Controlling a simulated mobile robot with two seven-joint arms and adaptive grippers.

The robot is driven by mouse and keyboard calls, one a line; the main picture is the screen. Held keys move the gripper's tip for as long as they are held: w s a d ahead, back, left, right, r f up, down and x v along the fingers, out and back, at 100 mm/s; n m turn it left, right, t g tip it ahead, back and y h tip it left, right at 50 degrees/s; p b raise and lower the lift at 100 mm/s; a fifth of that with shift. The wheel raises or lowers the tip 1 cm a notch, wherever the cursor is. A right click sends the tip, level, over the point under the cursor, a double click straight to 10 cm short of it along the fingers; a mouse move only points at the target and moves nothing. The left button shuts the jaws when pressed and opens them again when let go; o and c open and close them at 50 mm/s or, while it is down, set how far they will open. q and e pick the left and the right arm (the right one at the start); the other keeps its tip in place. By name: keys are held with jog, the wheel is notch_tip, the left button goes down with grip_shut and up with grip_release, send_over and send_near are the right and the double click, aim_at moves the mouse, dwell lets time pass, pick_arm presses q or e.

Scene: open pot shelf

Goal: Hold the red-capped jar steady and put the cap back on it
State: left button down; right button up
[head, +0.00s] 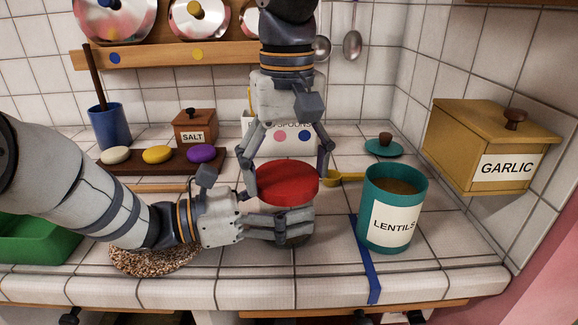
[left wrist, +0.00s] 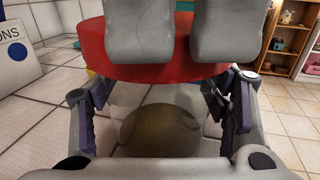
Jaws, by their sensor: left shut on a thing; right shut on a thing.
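The red cap (head: 283,184) is level in the head view, between the fingers of my right gripper (head: 286,176), which reaches down from above and is shut on it. Just below, my left gripper (head: 290,226) comes in from the left and is shut on the jar (head: 293,241). Only a small lower part of the jar shows there; the fingers and cap hide the rest. In the left wrist view the cap (left wrist: 160,70) is above the brownish, rounded jar (left wrist: 160,130), with two grey finger parts covering much of the cap. I cannot tell whether the cap is seated.
The lentils canister (head: 394,212) stands open at the right, its teal lid (head: 384,147) behind it. A blue strap (head: 366,270) lies between it and the jar. A woven mat (head: 155,262) lies under my left arm. The garlic box (head: 485,150) is at the far right.

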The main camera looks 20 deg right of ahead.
jog(key=m, duration=0.5)
jog(key=shift+a, duration=0.15)
jog(key=m, duration=0.4)
jog(key=shift+w+a, duration=0.1)
jog(key=m, duration=0.4)
jog(key=shift+w+a, duration=0.1)
jog(key=m, duration=0.5)
jog(key=shift+w+r, duration=0.1)
jog(key=o, duration=0.8)
jog(key=shift+r, duration=0.1)
